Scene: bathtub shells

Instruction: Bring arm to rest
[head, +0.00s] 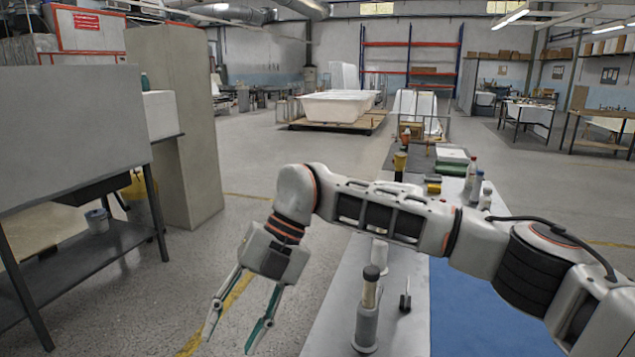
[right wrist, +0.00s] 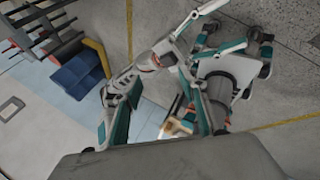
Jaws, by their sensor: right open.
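My right arm reaches in from the right across the workbench in the head view. Its gripper (head: 234,334) hangs past the bench's left edge, over the open floor, pointing down. The two fingers are spread apart with nothing between them. In the right wrist view the fingers of this gripper (right wrist: 160,115) also show apart and empty, with parts of my own body beyond them. I cannot make out my left gripper in either view.
The workbench (head: 330,322) runs below the arm. A grey bottle-like tool (head: 366,325) stands on it near a small black tool (head: 405,296). Several bottles stand farther back. The floor between is clear.

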